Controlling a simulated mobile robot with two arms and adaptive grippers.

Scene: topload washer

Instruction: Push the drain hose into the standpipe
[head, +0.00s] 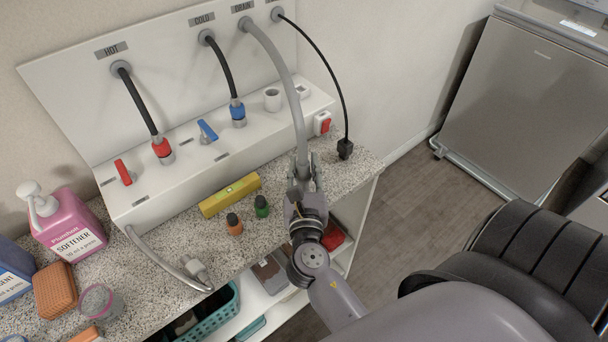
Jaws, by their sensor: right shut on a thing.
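The grey drain hose (287,82) comes out of the panel under the DRAIN label (243,6) and arches down to the right. My right gripper (301,170) is shut on its lower end, above the front right part of the counter. The fingers partly hide the hose end. The standpipe looks to be the short white open pipe (272,100) standing on the white ledge. It is behind and to the left of the gripper, and the hose end is apart from it. My left gripper is not in view.
The black cord (329,72) with its plug (345,148) hangs right of the hose. A red switch (322,123) is on the ledge end.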

